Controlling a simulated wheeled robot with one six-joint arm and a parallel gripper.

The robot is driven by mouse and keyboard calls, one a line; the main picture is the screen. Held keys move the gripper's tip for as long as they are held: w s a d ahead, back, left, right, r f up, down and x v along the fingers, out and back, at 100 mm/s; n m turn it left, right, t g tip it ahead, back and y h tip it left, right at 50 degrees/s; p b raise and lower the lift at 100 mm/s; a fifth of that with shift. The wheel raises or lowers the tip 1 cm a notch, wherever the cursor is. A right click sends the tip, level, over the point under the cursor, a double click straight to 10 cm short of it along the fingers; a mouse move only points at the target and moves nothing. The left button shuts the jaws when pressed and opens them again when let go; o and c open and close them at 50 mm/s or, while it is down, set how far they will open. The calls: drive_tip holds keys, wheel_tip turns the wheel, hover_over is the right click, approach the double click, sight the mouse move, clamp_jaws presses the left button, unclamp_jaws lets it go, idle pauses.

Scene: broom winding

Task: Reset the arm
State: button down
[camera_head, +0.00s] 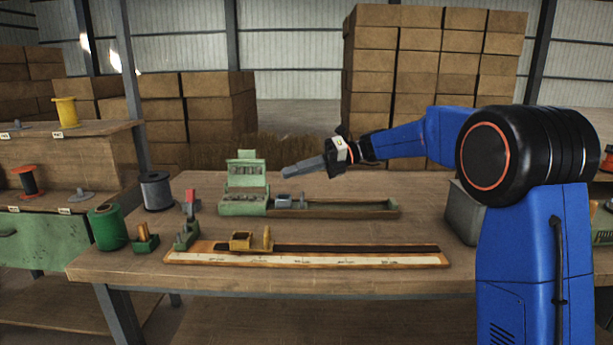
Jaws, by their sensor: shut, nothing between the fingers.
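My gripper (286,172) is at the end of my blue arm, which reaches in from the right. It points left, with its fingers shut and nothing seen between them. It hangs in the air over the back of the wooden workbench (130,262), apart from the things on it. In this view it appears just right of the green fixture (243,207) and above its long tray.
A wooden rail (300,260) with a yellow block lies along the bench front. A green spool (109,228) and a grey spool (156,191) stand at left. A grey box (463,214) stands at right, partly behind my arm. Shelves (80,128) are further left.

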drive_tip(key=s+d+f+n+t+h, duration=0.1)
drive_tip(key=s+d+f+n+h, duration=0.1)
drive_tip(key=s+d+n, duration=0.2)
drive_tip(key=s+d+f+n+t+h, duration=0.2)
drive_tip(key=s+d+f+n+h, duration=0.1)
drive_tip(key=s, duration=0.8)
drive_tip(key=s+d+f+n+t+h, duration=0.1)
drive_tip(key=s+d+f+n+h, duration=0.1)
drive_tip(key=s+d+n, duration=0.3)
drive_tip(key=shift+s+d+f, duration=0.2)
drive_tip(key=shift+s+d, duration=0.4)
drive_tip(key=shift+d, duration=0.1)
drive_tip(key=shift+s+d+f, duration=0.15)
drive_tip(key=shift+s+d, duration=0.4)
drive_tip(key=shift+d, duration=0.1)
drive_tip(key=s+d+f+n+t+h, duration=0.2)
drive_tip(key=s+d+f+n+h, duration=0.2)
drive_tip(key=s+d, duration=0.5)
drive_tip(key=s+d+f+n+t+h, duration=0.2)
drive_tip(key=s+d+f+n+h, duration=0.1)
drive_tip(key=s+d+f+n, duration=0.5)
drive_tip(key=shift+s+d+f+n+t+h, duration=0.35)
drive_tip(key=shift+s+n, duration=0.3)
drive_tip(key=shift+n, duration=0.45)
drive_tip(key=shift+a+r, duration=0.1)
drive_tip(key=shift+a, duration=0.05)
